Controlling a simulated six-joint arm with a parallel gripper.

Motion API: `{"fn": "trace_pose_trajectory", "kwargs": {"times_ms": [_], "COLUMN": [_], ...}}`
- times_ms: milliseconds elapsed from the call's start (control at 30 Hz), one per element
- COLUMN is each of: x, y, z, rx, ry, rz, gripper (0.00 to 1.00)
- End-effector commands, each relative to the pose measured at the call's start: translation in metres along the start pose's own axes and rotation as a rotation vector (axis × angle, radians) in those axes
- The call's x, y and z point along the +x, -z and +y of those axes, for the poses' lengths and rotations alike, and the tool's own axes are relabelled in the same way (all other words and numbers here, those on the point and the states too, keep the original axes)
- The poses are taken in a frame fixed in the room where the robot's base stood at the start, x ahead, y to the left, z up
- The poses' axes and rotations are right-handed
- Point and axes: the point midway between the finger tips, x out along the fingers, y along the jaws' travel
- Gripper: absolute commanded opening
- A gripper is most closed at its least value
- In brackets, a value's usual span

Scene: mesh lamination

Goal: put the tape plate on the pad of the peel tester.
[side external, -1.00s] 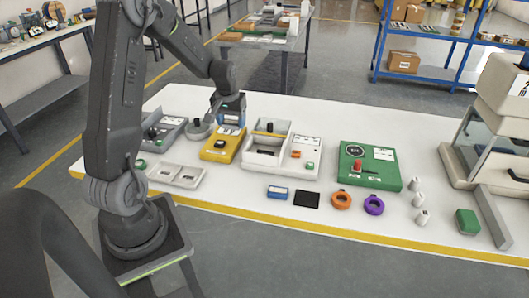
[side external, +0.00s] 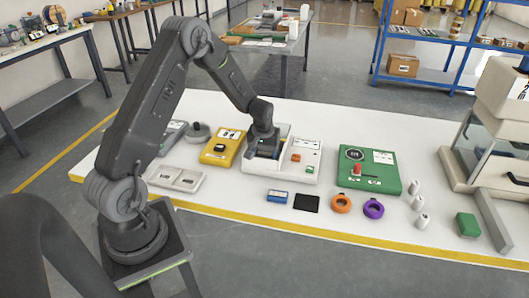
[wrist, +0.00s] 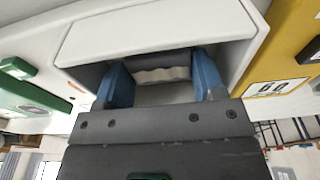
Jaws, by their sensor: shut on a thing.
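My gripper (wrist: 162,90) is lowered into the open recess of a white two-part unit (side external: 305,172). In the wrist view its two blue fingers stand inside the recess (wrist: 92,75) and are shut on a pale piece (wrist: 162,75) with a wavy edge. I cannot tell for certain whether this piece is the tape plate; my gripper hides it in the side view. A green unit (side external: 345,176) with a round dial and a red knob stands to the right and looks like the peel tester. Its pad cannot be clearly made out.
A yellow unit (side external: 216,157) stands left of the white one. Several small white pieces stand right of the green unit.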

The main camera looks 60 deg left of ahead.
Motion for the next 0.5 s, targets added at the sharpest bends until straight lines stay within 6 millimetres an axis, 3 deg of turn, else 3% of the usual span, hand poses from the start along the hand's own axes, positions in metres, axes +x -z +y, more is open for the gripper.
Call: {"fn": "trace_pose_trajectory", "kwargs": {"times_ms": [333, 367, 500], "x": [0.0034, 0.0038, 0.0034], "y": [0.0002, 0.0001, 0.0001], "z": [-0.0001, -0.0002, -0.0002], "rx": [0.0, 0.0, 0.0], "ry": [-0.001, -0.001, -0.001], "rz": [0.002, 0.002, 0.002], "gripper": [0.39, 0.64, 0.73]}}
